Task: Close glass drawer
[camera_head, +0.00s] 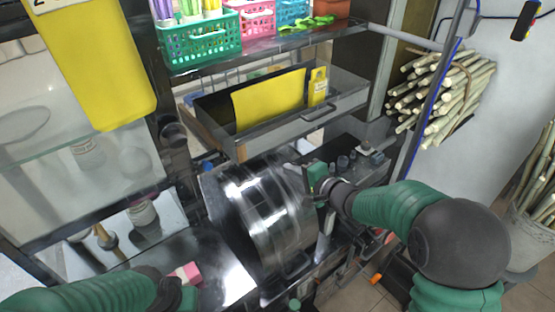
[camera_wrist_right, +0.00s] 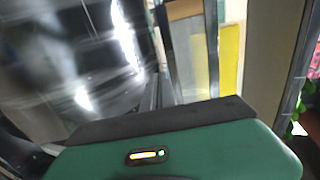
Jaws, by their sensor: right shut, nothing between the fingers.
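The glass drawer (camera_head: 350,101) stands pulled out below the upper shelf in the head view, its grey handle on the front. A yellow sheet (camera_head: 268,100) and a small yellow box (camera_head: 318,86) are inside it. My right gripper (camera_head: 308,178) is shut and empty, below the drawer front and beside the shiny metal drum (camera_head: 262,215), apart from the handle. In the right wrist view, the drum (camera_wrist_right: 75,60) is blurred at left and a yellow strip (camera_wrist_right: 230,60) shows at right. My left gripper (camera_head: 185,294) is only partly visible at the bottom; its fingers are unclear.
Coloured baskets (camera_head: 205,38) and a green object (camera_head: 306,24) sit on the shelf above the drawer. A yellow panel (camera_head: 95,60) hangs at left. Sugarcane bundles (camera_head: 440,95) stand at right. A pink-and-white block (camera_head: 187,272) lies near my left gripper.

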